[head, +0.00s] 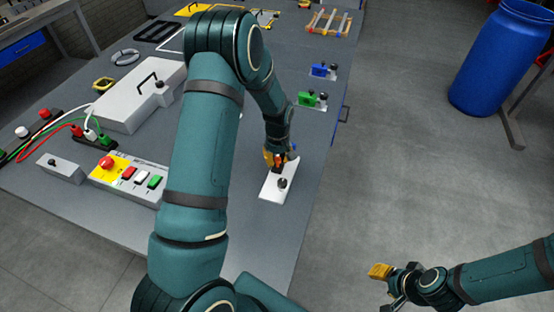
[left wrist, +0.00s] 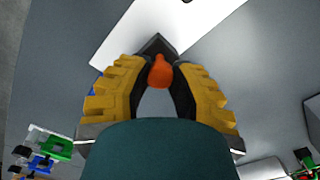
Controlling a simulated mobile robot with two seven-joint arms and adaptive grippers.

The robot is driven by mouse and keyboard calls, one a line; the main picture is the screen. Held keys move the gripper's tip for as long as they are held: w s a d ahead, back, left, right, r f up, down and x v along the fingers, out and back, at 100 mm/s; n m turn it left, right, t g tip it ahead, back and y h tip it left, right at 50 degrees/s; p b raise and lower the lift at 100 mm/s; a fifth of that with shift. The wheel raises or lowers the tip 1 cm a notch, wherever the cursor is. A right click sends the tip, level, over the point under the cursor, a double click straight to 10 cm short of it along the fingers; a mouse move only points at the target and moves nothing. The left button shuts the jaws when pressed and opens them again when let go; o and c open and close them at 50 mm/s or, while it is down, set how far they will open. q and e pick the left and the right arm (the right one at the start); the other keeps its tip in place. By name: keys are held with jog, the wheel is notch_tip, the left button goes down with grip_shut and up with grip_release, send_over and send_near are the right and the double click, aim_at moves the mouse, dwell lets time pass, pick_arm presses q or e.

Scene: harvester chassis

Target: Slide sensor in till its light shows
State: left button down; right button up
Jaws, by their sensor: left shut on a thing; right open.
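A white plate (head: 272,190) with a black knob (head: 282,183) lies near the right edge of the grey table. A small dark and orange piece, which looks like the sensor (head: 278,160), is at the plate's far end. My left gripper (head: 275,156) is shut on it, pointing down. In the left wrist view the yellow fingers close on its orange part (left wrist: 160,72), with a dark block (left wrist: 156,45) just beyond, over the white plate (left wrist: 112,45). I cannot tell how far it is in, and no lit light is discernible. My right gripper (head: 384,284) is open and empty above the floor.
Blue (head: 322,70) and green (head: 311,98) blocks stand farther along the table's right edge. A control box (head: 128,178) with a red button and a white case (head: 130,100) are at left.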

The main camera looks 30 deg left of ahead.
pick_arm(q)
jog(key=shift+w+a+f, duration=0.1)
jog(key=shift+w+a, duration=0.05)
jog(key=shift+w, duration=0.6)
jog(key=shift+s, duration=0.1)
jog(key=c, duration=1)
grip_release()
jog(key=shift+s, duration=0.15)
jog(key=shift+o, duration=1.2)
notch_tip(320, 180, up, 12)
